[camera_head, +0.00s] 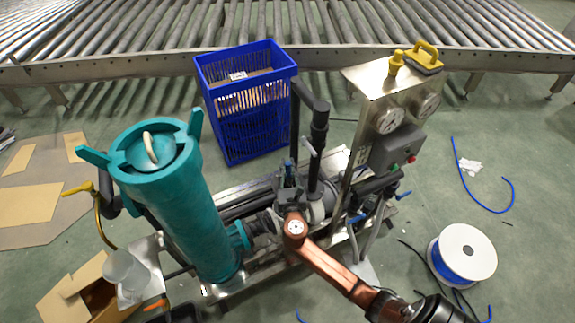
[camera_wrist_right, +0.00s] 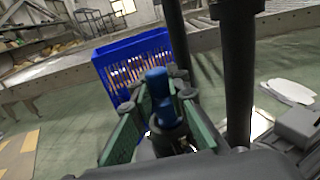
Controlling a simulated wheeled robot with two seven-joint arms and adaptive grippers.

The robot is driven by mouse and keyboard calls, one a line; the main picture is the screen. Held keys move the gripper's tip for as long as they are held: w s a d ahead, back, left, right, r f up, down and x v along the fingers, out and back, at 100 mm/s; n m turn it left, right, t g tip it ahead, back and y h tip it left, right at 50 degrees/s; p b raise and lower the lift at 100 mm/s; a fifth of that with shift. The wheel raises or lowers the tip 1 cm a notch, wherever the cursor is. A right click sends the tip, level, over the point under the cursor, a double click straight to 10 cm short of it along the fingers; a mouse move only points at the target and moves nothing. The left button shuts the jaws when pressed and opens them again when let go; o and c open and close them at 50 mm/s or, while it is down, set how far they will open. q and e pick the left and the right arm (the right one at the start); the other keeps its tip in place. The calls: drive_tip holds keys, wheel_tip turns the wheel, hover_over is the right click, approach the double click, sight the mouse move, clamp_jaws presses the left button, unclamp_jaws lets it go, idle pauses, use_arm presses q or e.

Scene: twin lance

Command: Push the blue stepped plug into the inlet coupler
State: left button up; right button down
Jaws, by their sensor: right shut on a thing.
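The blue stepped plug (camera_wrist_right: 157,80) stands upright between the green-padded fingers of my right gripper (camera_wrist_right: 157,104) in the right wrist view. My right gripper (camera_head: 290,188) is shut on it, above the middle of the pump skid in the head view. Only a small blue bit of the plug (camera_head: 289,164) shows there. A dark round fitting lies just below the plug in the right wrist view; I cannot tell whether it is the inlet coupler or whether the plug touches it. My left gripper is not in view.
A large teal filter housing (camera_head: 182,205) stands left of my right gripper. A dark vertical pipe (camera_head: 318,140) and a gauge panel (camera_head: 380,110) stand close on its right. A blue crate (camera_head: 228,125) is behind, before the roller conveyor (camera_head: 290,35). A cable spool (camera_head: 465,254) lies at right.

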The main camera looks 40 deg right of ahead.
drive_tip(key=shift+f+b, duration=0.65)
drive_tip(key=shift+f, duration=0.65)
drive_tip(key=c, duration=1.8)
unclamp_jaws()
drive_tip(key=v, duration=1.2)
drive_tip(key=shift+r, duration=0.1)
